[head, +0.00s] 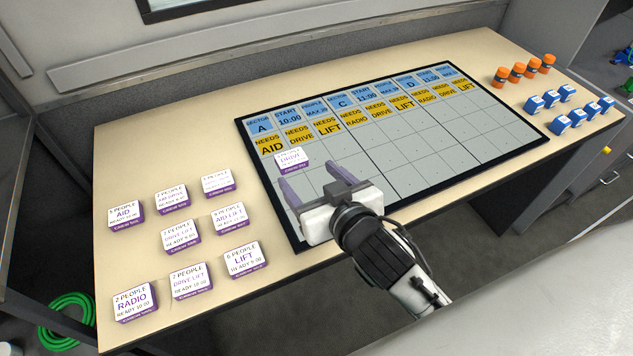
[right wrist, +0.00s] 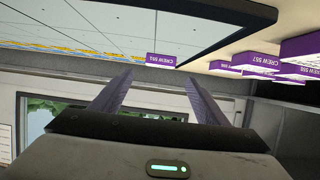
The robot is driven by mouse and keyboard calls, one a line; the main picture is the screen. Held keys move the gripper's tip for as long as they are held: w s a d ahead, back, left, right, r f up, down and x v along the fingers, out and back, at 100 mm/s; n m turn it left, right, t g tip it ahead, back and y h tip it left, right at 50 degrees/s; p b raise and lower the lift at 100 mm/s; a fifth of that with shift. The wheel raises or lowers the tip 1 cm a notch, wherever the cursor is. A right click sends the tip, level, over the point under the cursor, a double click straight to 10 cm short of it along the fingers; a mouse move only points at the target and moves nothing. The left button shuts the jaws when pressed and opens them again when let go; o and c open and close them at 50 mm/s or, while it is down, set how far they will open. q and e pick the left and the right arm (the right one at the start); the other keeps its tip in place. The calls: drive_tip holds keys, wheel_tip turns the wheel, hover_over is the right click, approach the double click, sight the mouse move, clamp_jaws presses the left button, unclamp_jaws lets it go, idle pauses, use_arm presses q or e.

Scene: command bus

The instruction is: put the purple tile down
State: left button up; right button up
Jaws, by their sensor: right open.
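A purple-edged tile with a white top reading DRIVE (head: 291,160) lies on the board (head: 440,150), in the first column just below the yellow NEEDS row. My right gripper (head: 306,190) is open and empty, in front of this tile in the head view. In the right wrist view the tile (right wrist: 160,60) shows its purple edge beyond the two spread fingers (right wrist: 160,90), apart from them. Part of its print is too small to read. My left gripper is not in view.
Several other purple tiles (head: 181,238) stand on the table (head: 150,150) left of the board. Orange cylinders (head: 517,72) and blue blocks (head: 567,93) stand at the right end. Most grey board cells are bare. A green hose (head: 66,322) lies on the floor.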

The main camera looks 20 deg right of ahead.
drive_tip(key=shift+v, duration=1.5)
